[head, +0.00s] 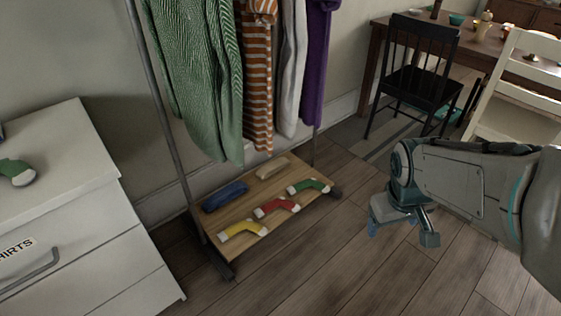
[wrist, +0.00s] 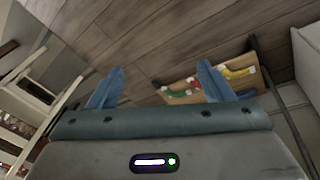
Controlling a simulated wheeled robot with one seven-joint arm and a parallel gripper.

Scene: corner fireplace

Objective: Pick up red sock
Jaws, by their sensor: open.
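The red sock (head: 275,207), with pale ends, lies on the low wooden shelf (head: 218,253) of the clothes rack, between a yellow sock (head: 242,230) and a green sock (head: 309,186). My gripper (head: 402,236) is open and empty above the floor, to the right of the shelf and apart from it. In the wrist view my gripper's two blue fingers (wrist: 160,88) are spread wide. The red sock (wrist: 197,84) shows there partly behind the right finger, with the shelf beyond the fingertips.
A blue item (head: 225,196) and a beige item (head: 272,168) lie at the shelf's back. Hanging clothes (head: 200,70) and rack posts stand over the shelf. A white dresser (head: 85,230) is at left; a black chair (head: 415,75) is behind. The floor before the shelf is clear.

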